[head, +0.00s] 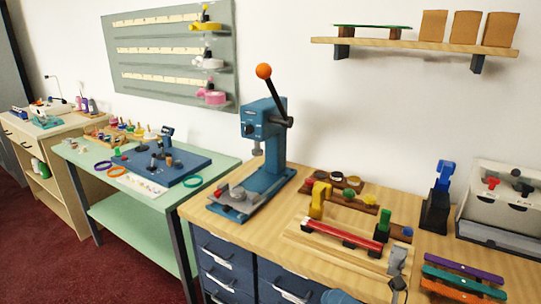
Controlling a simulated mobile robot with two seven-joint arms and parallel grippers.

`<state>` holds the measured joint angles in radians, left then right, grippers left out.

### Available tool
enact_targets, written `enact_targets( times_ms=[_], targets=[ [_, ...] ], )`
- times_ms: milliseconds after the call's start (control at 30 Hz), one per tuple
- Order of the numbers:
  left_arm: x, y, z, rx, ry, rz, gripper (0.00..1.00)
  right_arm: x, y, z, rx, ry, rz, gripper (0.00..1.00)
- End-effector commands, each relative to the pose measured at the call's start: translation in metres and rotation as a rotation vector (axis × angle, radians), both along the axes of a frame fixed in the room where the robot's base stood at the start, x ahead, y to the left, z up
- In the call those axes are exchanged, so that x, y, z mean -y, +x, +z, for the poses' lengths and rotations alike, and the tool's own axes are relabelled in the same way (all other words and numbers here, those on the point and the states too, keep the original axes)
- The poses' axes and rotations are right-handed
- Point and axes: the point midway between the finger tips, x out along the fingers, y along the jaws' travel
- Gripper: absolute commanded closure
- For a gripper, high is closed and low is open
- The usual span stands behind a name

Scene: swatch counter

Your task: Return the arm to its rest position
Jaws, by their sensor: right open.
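Most of my right arm is out of view. My left gripper is not in view.
A blue lever press (264,150) with an orange knob stands at the bench's left. Purple, orange and teal bars (462,290) lie right of the gripper. A dark stand with a blue top (437,205) and a pale open case (505,205) are behind. A green table (130,235) stands left.

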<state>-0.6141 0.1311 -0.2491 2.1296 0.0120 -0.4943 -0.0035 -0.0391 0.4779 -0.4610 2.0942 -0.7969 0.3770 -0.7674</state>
Motion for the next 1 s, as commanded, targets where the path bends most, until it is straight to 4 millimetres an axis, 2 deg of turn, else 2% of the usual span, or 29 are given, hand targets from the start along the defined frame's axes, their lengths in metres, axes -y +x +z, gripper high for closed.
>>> enact_targets(
  times_ms=[33,133,200,300,400,567,600,633,867,1000],
  targets=[
    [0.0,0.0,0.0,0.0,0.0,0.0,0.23,0.009,0.0,-0.019,-0.223,0.161,-0.064,0.48],
    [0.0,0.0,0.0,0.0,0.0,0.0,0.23,0.031,-0.003,-0.064,-0.65,0.476,-0.184,0.48],
    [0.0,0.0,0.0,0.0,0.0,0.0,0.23,0.045,-0.014,-0.1,-0.913,0.678,-0.264,0.48],
    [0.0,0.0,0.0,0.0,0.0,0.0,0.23,0.058,-0.037,-0.148,-1.223,0.931,-0.366,0.48],
    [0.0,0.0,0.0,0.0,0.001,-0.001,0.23,0.064,-0.065,-0.187,-1.463,1.139,-0.453,0.48],
    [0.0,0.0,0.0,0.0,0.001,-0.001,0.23,0.065,-0.115,-0.236,-1.768,1.422,-0.584,0.48],
    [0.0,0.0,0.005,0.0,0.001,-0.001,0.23,0.065,-0.126,-0.24,-1.825,1.477,-0.611,0.48],
    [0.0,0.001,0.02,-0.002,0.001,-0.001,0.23,0.066,-0.121,-0.222,-1.807,1.461,-0.603,0.48],
    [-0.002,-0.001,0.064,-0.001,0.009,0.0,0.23,0.069,-0.122,-0.179,-1.796,1.445,-0.609,0.48],
    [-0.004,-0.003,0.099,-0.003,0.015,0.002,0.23,0.072,-0.123,-0.144,-1.792,1.439,-0.618,0.48]
  ],
)
